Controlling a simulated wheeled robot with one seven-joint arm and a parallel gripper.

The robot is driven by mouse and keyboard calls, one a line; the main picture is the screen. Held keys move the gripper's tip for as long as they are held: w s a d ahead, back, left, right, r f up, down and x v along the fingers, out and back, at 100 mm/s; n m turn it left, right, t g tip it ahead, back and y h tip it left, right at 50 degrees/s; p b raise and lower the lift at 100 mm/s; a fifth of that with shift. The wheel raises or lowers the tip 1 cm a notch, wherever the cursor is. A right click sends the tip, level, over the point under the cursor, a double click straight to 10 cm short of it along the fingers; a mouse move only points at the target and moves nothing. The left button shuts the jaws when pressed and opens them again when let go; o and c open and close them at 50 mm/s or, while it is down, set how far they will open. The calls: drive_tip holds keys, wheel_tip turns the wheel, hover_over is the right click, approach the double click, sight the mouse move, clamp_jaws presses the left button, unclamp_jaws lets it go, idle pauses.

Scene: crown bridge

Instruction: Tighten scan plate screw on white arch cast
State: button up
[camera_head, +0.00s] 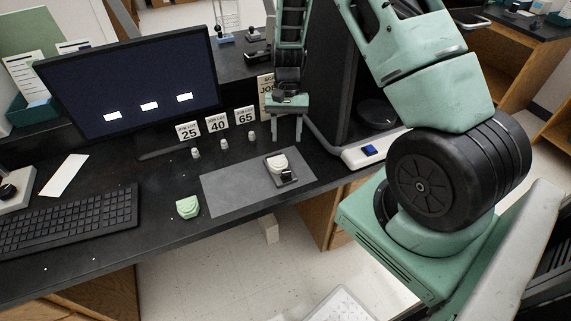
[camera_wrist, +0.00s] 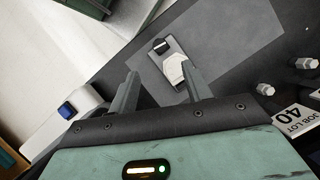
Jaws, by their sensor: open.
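The white arch cast (camera_head: 277,164) sits on a small dark scan plate (camera_head: 295,162) on the grey mat. The plate has a dark block with a light top, perhaps the screw clamp, at its front (camera_head: 288,177). In the wrist view the white cast (camera_wrist: 174,70) and the dark block (camera_wrist: 160,45) lie beyond the fingertips. My gripper (camera_head: 287,138) is open and empty, pointing down above and behind the cast. It also shows in the wrist view (camera_wrist: 162,82).
A green cast (camera_head: 188,207) lies left of the grey mat (camera_head: 225,192). A monitor (camera_head: 130,75) and keyboard (camera_head: 75,215) are left. A black machine with a blue button (camera_head: 369,150) stands right.

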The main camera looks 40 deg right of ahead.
sight(286, 172)
drive_tip(key=p+x, duration=0.2)
drive_tip(key=x, duration=0.9)
drive_tip(key=c, duration=1)
